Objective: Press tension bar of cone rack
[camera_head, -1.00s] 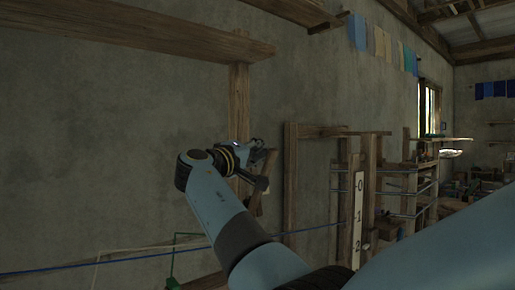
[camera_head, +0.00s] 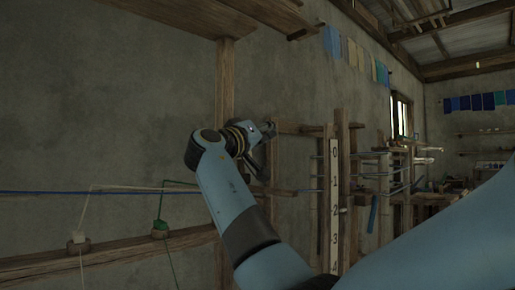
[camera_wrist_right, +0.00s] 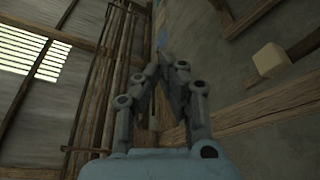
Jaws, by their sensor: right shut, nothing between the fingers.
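My right gripper (camera_head: 268,132) is at the centre of the head view, in front of a wooden upright; its small fingers are partly hard to make out. In the right wrist view the gripper (camera_wrist_right: 162,62) shows its fingers brought together at the tips, with nothing held. At lower left in the head view, a wooden rail (camera_head: 110,258) carries a pale cone (camera_head: 78,239) and a green cone (camera_head: 160,228) with threads rising from them. A thin blue line (camera_head: 60,192) runs level above them. I cannot tell which part is the tension bar. My left gripper is not in view.
A wooden upright (camera_head: 225,75) stands against the grey wall. A white numbered scale (camera_head: 334,200) is on a wooden frame right of the gripper. A heavy beam (camera_head: 180,15) crosses above. Shelves and a bench fill the far right.

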